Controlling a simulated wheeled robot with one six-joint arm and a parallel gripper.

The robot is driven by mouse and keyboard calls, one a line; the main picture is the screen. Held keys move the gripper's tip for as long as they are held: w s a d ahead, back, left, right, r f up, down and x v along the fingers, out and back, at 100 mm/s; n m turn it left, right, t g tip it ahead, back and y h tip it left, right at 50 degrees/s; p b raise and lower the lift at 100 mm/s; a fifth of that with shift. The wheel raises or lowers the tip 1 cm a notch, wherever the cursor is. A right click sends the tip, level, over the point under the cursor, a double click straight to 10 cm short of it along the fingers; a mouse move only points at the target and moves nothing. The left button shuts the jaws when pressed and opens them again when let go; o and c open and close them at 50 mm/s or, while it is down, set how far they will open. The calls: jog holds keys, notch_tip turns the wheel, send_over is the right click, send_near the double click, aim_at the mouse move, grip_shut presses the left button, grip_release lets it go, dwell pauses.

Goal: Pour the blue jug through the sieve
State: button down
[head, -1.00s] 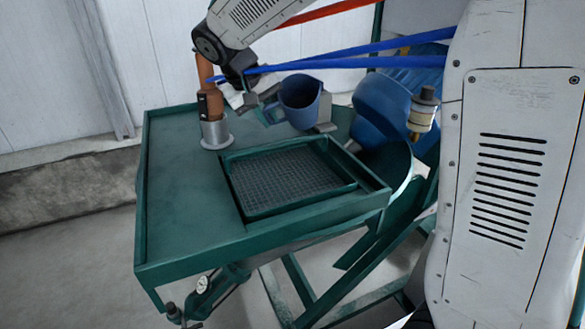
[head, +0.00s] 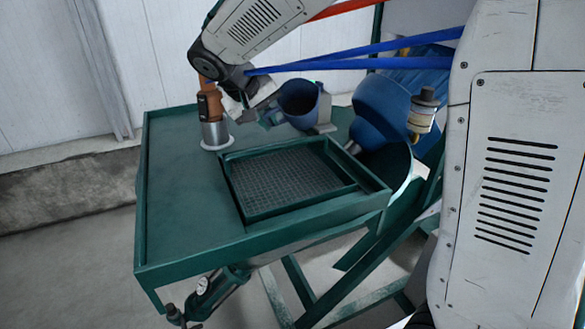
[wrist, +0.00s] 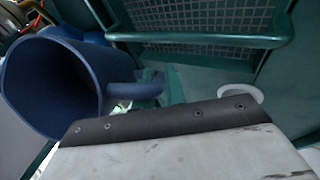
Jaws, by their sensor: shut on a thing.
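The blue jug (head: 312,116) is in the air above the far side of the green table, its dark open mouth facing up and toward the head camera. My gripper (head: 268,117) is left of the jug, shut on its handle. In the wrist view the jug (wrist: 88,108) fills the left side with its mouth showing, and its handle (wrist: 132,91) runs to the green fingers of my gripper (wrist: 158,88). The sieve (head: 285,180) is a dark mesh in a green frame, nearer than the jug. It also shows at the top of the wrist view (wrist: 205,18). The jug's contents cannot be seen.
A brown-handled tool with a silver cup (head: 215,133) stands on a white disc left of the sieve. A large blue drum (head: 385,110) and a small jar (head: 422,118) are at the right. The table's left part (head: 185,200) is clear.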

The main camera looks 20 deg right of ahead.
jog(key=shift+w+f+t+h, duration=0.15)
jog(key=shift+f+t+h, duration=0.15)
jog(key=shift+t+h, duration=0.15)
dwell(0.4)
jog(key=shift+w+d+f+t+h+b, duration=0.15)
jog(key=shift+f+t+h+b, duration=0.35)
jog(key=shift+f+t, duration=0.45)
jog(key=shift+w+f+t+h+b, duration=0.1)
jog(key=shift+f+t+h+b, duration=0.3)
jog(key=shift+f+h+b, duration=0.15)
dwell(0.7)
jog(key=shift+s+a+r+t+h+b, duration=0.2)
jog(key=shift+s+r+t+h+b, duration=0.2)
jog(key=shift+t+h+b, duration=0.2)
dwell(0.8)
jog(key=shift+s+r+m+t+h+b, duration=0.1)
jog(key=shift+r+m+t+h+b, duration=0.55)
jog(key=shift+t+h+b, duration=0.7)
dwell(1.4)
jog(key=shift+a+r+b, duration=0.1)
jog(key=shift+r+b, duration=0.5)
jog(key=shift+r, duration=0.05)
